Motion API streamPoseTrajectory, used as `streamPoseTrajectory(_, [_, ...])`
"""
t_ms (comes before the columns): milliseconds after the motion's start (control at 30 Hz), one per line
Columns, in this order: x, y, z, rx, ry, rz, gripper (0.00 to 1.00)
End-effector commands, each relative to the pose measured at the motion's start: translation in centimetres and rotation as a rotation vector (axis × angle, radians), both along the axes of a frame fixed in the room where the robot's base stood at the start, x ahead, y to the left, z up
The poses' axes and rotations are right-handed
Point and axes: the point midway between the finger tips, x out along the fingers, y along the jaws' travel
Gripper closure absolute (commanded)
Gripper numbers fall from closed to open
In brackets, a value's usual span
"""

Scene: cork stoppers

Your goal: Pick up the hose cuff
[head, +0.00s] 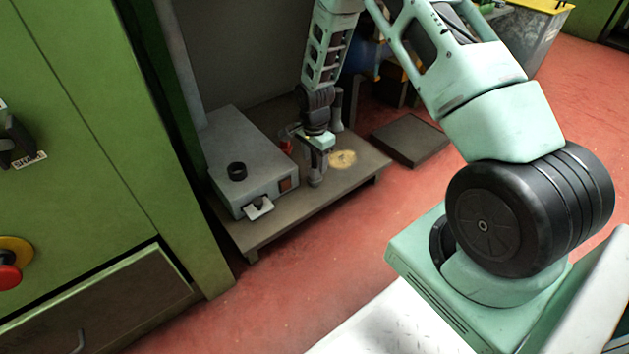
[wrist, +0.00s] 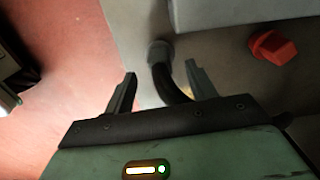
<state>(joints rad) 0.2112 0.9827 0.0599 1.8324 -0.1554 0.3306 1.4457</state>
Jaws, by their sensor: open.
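The hose cuff (wrist: 160,50) is a short grey cylinder on the end of a curved black hose (wrist: 172,88) in the wrist view. In the head view the cuff (head: 316,181) shows small and dark near the front of the low brown platform. My gripper (wrist: 162,69) is open, with one finger on each side of the hose in the picture. The cuff appears just beyond the fingertips. In the head view my gripper (head: 319,148) is over the platform, close to the cuff. I cannot tell whether it touches the hose. The gripper body hides the hose's lower part in the wrist view.
The brown platform (head: 345,178) has a tan patch (head: 343,159). A green cabinet (head: 90,130) stands left; red floor is open in front.

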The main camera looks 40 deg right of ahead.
Motion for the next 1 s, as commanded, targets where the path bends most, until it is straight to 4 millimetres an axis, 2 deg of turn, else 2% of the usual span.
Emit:
streamPoseTrajectory(167, [0.0,0.0,-1.1,0.000,0.000,-0.001,0.44])
streamPoseTrajectory(400, [0.0,0.0,-5.0,0.000,0.000,-0.001,0.44])
streamPoseTrajectory(500, [0.0,0.0,-6.0,0.000,0.000,0.000,0.44])
streamPoseTrajectory(733, [0.0,0.0,-5.9,0.000,-0.001,0.000,0.44])
streamPoseTrajectory(767, [0.0,0.0,-5.9,0.000,-0.001,0.000,0.46])
streamPoseTrajectory(800, [0.0,0.0,-5.9,0.000,-0.001,0.000,0.58])
streamPoseTrajectory(900, [0.0,0.0,-5.9,0.000,-0.001,0.000,0.82])
streamPoseTrajectory(1000, [0.0,0.0,-5.9,0.000,-0.001,0.000,0.82])
